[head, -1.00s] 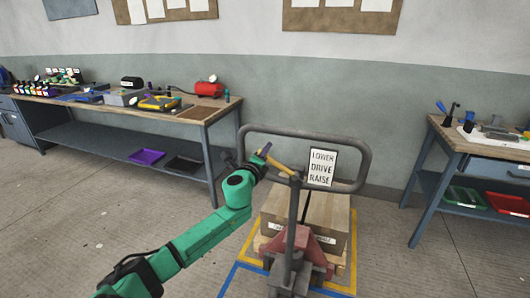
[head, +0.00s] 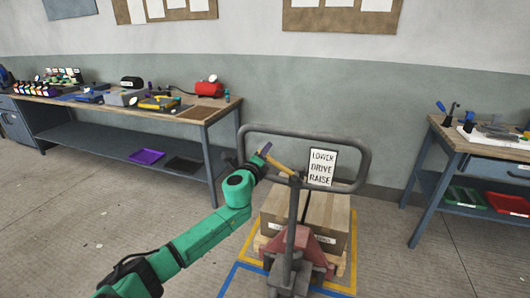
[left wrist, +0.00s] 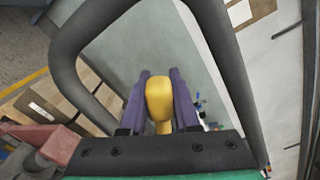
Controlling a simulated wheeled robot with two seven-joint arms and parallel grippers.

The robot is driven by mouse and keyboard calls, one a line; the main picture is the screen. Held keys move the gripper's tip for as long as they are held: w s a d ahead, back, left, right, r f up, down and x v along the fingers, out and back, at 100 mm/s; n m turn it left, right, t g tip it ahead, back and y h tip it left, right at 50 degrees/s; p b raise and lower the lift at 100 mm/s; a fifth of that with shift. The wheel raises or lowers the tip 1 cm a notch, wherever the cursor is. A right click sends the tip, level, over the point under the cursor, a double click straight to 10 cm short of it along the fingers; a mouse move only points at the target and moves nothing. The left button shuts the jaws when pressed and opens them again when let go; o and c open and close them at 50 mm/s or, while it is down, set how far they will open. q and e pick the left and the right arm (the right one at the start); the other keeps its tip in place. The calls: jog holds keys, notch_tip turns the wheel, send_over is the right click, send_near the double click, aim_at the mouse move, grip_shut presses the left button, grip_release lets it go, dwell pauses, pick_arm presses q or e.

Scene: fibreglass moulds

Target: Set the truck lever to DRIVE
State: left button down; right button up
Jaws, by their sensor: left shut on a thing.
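The truck lever is a yellow bar (head: 279,166) running from the pivot on the grey handle post up and left to my left gripper (head: 264,151). In the left wrist view its rounded yellow end (left wrist: 159,97) sits between the two purple fingers of my left gripper (left wrist: 159,88), which is shut on it. A white sign (head: 321,167) beside the lever reads LOWER, DRIVE, RAISE from top to bottom. The lever's outer end is left of the sign, a little above the level of the LOWER line. My right gripper is not in view.
The truck's grey loop handle (head: 367,160) surrounds the lever and sign; it also arches close around my gripper in the left wrist view (left wrist: 235,75). A cardboard box (head: 333,213) lies on the truck within yellow floor lines. Workbenches stand left (head: 222,106) and right (head: 440,128).

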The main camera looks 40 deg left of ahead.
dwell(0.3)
pick_arm(q)
jog(key=f+n+b, duration=0.1)
jog(key=a+f+n+b, duration=0.1)
jog(key=f+b, duration=0.1)
jog(key=f+n+b, duration=0.2)
jog(key=shift+s+a+f, duration=0.15)
jog(key=shift+s, duration=0.1)
jog(key=shift+f+n, duration=0.4)
jog(key=shift+n, duration=0.4)
jog(key=shift+r, duration=0.1)
jog(key=c, duration=0.6)
grip_release()
jog(key=shift+c, duration=0.2)
